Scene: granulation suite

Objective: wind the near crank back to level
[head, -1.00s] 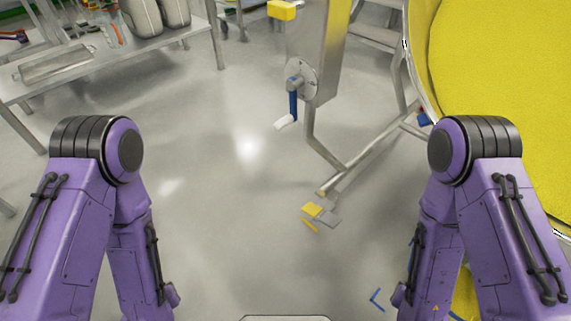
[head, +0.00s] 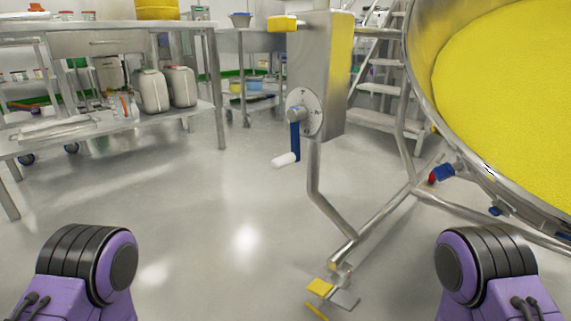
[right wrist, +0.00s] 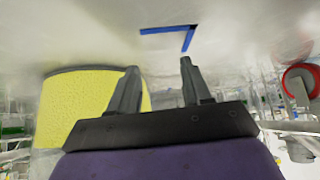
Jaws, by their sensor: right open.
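The near crank (head: 295,140) is on a round dial plate (head: 314,112) on the side of a steel column box (head: 318,75). Its blue arm hangs straight down from the hub, and a white handle (head: 286,160) sticks out to the left at its lower end. In the head view only the upper parts of my two arms show, low at left and right, well short of the crank. My right gripper (right wrist: 157,80) shows in the right wrist view with its two fingers apart and nothing between them. My left gripper is out of view.
A large steel bowl of yellow powder (head: 510,85) fills the right side. Its frame leg (head: 375,225) runs along the floor to a caster with yellow and grey pedals (head: 322,287). A steel bench (head: 100,125) with canisters stands at left. The floor between is clear.

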